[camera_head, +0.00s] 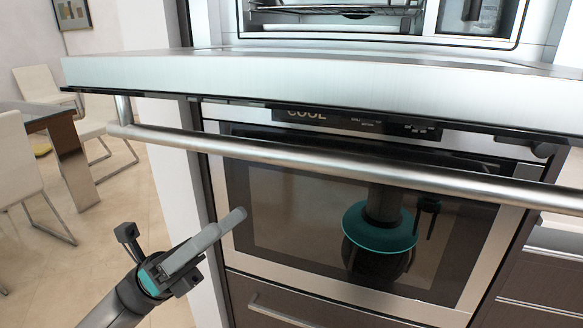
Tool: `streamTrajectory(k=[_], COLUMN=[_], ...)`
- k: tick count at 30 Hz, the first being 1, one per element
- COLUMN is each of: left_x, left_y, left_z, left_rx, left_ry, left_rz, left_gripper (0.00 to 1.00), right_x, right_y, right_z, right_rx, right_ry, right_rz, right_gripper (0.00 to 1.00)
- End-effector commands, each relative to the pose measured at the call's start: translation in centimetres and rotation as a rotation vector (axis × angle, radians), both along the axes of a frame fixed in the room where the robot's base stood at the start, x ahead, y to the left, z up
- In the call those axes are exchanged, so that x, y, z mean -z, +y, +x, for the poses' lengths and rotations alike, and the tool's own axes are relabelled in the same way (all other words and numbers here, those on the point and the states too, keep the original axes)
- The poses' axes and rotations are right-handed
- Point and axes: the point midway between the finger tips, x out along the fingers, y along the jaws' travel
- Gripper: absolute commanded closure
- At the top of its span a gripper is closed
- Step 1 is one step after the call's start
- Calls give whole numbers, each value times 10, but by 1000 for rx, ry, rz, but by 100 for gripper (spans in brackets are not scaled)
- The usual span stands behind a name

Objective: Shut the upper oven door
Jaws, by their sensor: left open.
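The upper oven door (330,82) is open and folded down to about level, so its steel front edge runs across the whole view. Its long bar handle (340,162) hangs on the outer face, below that edge. The upper oven (345,12) behind it is open, with a wire rack inside. My left gripper (228,224) is at the lower left, below the handle and apart from the door. Its grey fingers point up and right, open, with nothing visible between them. My right gripper is not in view.
The lower oven (290,205) is shut beneath the door, and its dark glass shows a black and teal reflection. A drawer handle (285,312) is below. A table (60,150) and white chairs (15,160) stand at the left, with clear floor (130,220) between.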

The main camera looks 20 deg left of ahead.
Motion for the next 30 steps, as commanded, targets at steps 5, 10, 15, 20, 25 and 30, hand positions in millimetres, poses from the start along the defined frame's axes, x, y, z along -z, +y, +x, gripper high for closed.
streamTrajectory(k=[5, 10, 15, 20, 25, 30], left_x=[-10, -30, -55, -77, -96, -105], left_y=[-9, -28, -54, -78, -97, -107], left_z=[-6, -3, 3, 7, 11, 14], left_rx=[11, 13, 12, 11, 10, 9], left_ry=[-49, -48, -45, -45, -43, -41], left_rz=[13, 12, 11, 12, 11, 10], left_gripper=[42, 42, 42, 42, 42, 42], right_x=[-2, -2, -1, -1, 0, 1], right_y=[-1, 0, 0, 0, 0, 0], right_z=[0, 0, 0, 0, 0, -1], right_rx=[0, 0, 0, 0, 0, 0], right_ry=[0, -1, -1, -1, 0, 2], right_rz=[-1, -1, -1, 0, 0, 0], right_gripper=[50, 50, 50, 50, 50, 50])
